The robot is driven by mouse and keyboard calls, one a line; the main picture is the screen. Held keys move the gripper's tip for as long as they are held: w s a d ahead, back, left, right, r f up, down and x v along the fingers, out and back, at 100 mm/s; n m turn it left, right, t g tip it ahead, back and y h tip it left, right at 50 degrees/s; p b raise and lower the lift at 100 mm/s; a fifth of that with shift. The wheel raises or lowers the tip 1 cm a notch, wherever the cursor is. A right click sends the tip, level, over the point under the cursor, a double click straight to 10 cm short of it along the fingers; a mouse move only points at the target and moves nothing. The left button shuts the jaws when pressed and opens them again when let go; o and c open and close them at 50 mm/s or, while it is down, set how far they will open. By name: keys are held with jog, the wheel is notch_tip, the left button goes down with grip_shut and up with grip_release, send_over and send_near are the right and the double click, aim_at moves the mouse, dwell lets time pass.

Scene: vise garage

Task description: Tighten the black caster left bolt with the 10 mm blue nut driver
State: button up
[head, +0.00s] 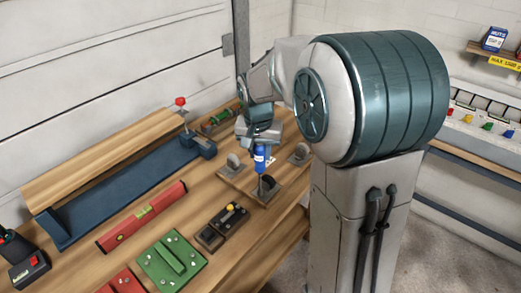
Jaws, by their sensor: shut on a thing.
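My gripper (260,141) is shut on the blue nut driver (260,160) and holds it roughly upright, with its shaft pointing down. The driver is over a dark caster (267,187) on the bench, which looks like the black caster. I cannot tell whether the tip touches a bolt. The bolts are too small to make out, and the driver partly covers the caster.
Two other casters, one at the left (233,161) and one at the right (300,154), stand close by on the wooden bench (215,175). A blue vise-like tool (198,143), a red level (142,215), a dark block (222,225) and a green plate (170,262) lie to the left and front.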

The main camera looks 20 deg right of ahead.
jog(key=shift+m, duration=1)
jog(key=shift+r, duration=0.15)
jog(key=shift+r+p, duration=0.3)
